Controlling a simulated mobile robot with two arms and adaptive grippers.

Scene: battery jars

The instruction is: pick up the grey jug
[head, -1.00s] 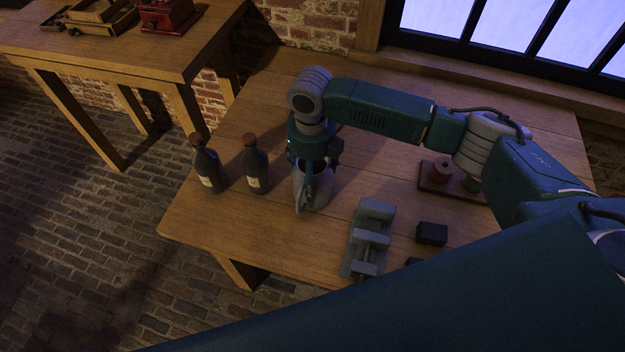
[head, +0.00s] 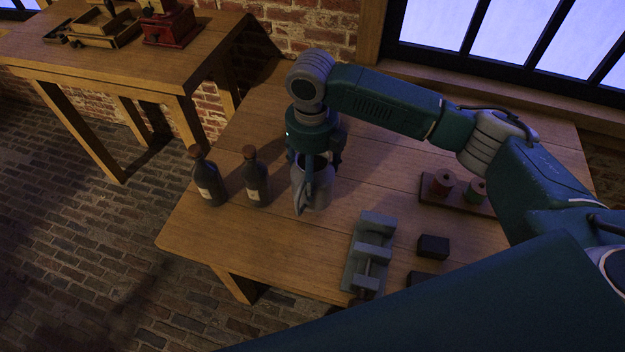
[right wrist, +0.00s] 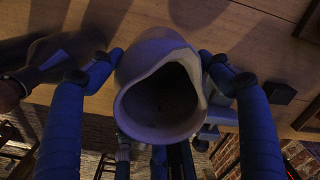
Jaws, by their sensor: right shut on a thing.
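The grey jug (head: 318,192) is over the left part of the wooden table in the head view, to the right of two dark bottles. My right gripper (head: 312,165) comes down on it from above and is shut on it. In the right wrist view the jug (right wrist: 148,62) sits between the two fingers of the gripper (right wrist: 162,57), with its dark open mouth facing the camera. The jug looks roughly upright. Its base seems slightly raised, but I cannot see the gap to the table clearly. My left gripper is not in view.
Two dark corked bottles (head: 209,180) (head: 256,180) stand close on the left. A grey vise (head: 367,258), small black blocks (head: 433,246) and a spool rack (head: 455,202) lie to the right on the table (head: 250,110). A second table (head: 110,62) is at upper left.

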